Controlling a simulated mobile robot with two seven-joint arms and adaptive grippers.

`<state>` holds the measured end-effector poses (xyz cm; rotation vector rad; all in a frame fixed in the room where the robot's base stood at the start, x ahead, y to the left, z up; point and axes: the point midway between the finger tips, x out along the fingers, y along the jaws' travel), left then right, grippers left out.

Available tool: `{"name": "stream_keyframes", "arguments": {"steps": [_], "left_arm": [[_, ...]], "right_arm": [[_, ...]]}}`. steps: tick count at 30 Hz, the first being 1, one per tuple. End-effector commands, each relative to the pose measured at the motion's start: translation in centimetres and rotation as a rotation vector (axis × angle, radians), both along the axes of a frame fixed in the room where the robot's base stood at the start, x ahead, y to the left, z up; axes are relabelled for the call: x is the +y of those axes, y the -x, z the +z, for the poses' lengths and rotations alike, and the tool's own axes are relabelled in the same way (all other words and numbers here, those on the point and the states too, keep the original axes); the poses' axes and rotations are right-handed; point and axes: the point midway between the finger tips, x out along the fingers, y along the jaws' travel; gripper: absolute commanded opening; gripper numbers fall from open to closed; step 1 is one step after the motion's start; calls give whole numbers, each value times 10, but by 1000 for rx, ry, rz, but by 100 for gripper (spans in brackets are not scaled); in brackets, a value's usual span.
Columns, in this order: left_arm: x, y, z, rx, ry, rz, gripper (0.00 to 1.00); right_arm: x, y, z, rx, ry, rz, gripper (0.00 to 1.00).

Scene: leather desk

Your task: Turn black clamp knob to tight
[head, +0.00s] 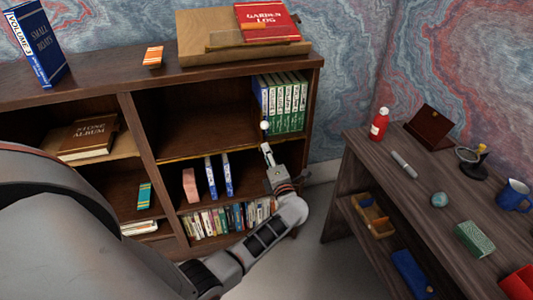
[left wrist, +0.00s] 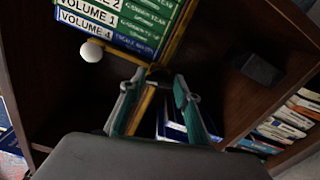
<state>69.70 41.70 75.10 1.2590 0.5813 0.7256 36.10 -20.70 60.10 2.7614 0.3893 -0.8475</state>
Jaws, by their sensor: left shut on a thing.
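My left gripper (head: 267,153) is at the front edge of the bookcase's middle shelf, just below the green volumes. In the left wrist view, its two fingers (left wrist: 158,85) close in on a small dark thing at their tips, which I take to be the black clamp knob (left wrist: 159,74). The fingers hide most of it, and its turn position cannot be read. A small white ball (head: 264,125) shows just above the gripper, and also in the left wrist view (left wrist: 91,51). My right gripper is not in view.
The bookcase holds green volumes (head: 286,103) above and a row of books (head: 225,217) below the gripper. A wooden desk (head: 425,205) at right carries a red bottle (head: 379,125), a black stand with a ring (head: 474,168) and a blue mug (head: 514,196). Floor shows between them.

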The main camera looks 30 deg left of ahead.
Motion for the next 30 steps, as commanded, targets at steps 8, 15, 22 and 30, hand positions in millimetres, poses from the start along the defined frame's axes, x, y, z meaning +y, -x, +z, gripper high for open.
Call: {"name": "stream_keyframes", "arguments": {"steps": [8,15,22,30], "left_arm": [[-2,0,0,121,-103,-2,10],[-2,0,-1,171,-145,-2,10],[-2,0,-2,183,-155,-2,10],[-2,0,-2,183,-155,-2,10]], "right_arm": [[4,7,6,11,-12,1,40],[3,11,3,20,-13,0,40],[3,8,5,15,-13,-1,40],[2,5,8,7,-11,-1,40]]}}
